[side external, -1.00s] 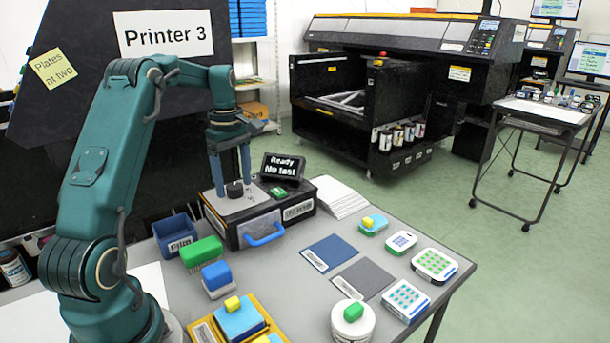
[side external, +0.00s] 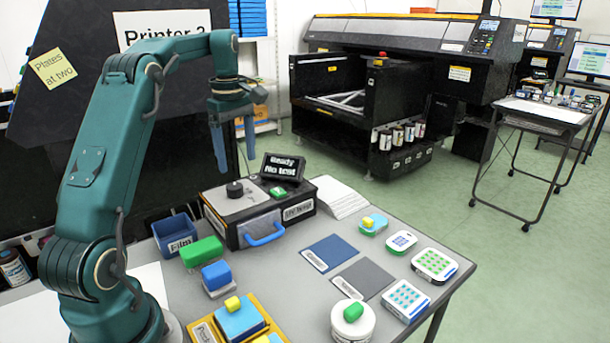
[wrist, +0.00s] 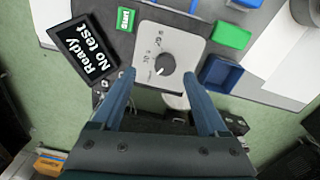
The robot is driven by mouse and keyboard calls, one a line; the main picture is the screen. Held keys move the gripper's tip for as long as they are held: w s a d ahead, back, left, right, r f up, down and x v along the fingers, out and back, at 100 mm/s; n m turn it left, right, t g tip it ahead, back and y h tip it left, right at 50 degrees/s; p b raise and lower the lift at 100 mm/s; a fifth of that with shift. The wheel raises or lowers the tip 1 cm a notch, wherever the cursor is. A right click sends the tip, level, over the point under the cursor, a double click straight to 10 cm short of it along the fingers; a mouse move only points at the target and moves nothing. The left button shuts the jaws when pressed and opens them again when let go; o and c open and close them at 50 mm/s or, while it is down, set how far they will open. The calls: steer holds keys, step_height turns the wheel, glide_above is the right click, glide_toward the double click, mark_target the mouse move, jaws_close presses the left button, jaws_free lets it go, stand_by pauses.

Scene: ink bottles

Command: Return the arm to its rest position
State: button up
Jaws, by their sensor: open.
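My gripper (side external: 234,150) is open and empty. It hangs in the air above the black and grey tester box (side external: 270,222), fingers pointing down, clear of it. The box has a round black knob (side external: 234,189) on its pale top plate and a blue handle on its front. In the wrist view my two blue fingers (wrist: 162,95) are spread apart, with the knob (wrist: 165,64) showing between and beyond them and nothing held. My arm is bent, with its forearm reaching over the box.
A blue bin (side external: 177,237), green block (side external: 201,252), blue-topped block (side external: 217,278) and white jar (side external: 352,322) stand on the table. Flat mats (side external: 330,252) lie right of the box. Air around my gripper is free.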

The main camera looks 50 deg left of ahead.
steer(key=d+r+m+t, duration=0.1)
steer(key=d+r+m, duration=0.2)
steer(key=d+r, duration=0.45)
steer(key=s+d+m+t, duration=0.1)
steer(key=s+d+m, duration=0.25)
steer(key=d, duration=0.35)
steer(key=s+d+m+t, duration=0.2)
steer(key=s+d+m, duration=0.15)
steer(key=d, duration=0.25)
steer(key=s+d+f+m+t, duration=0.1)
steer(key=s+d+f+m, duration=0.3)
steer(key=m, duration=0.6)
step_height(320, 180, down, 3)
steer(key=shift+s+d+f, duration=0.2)
steer(key=shift+s, duration=0.75)
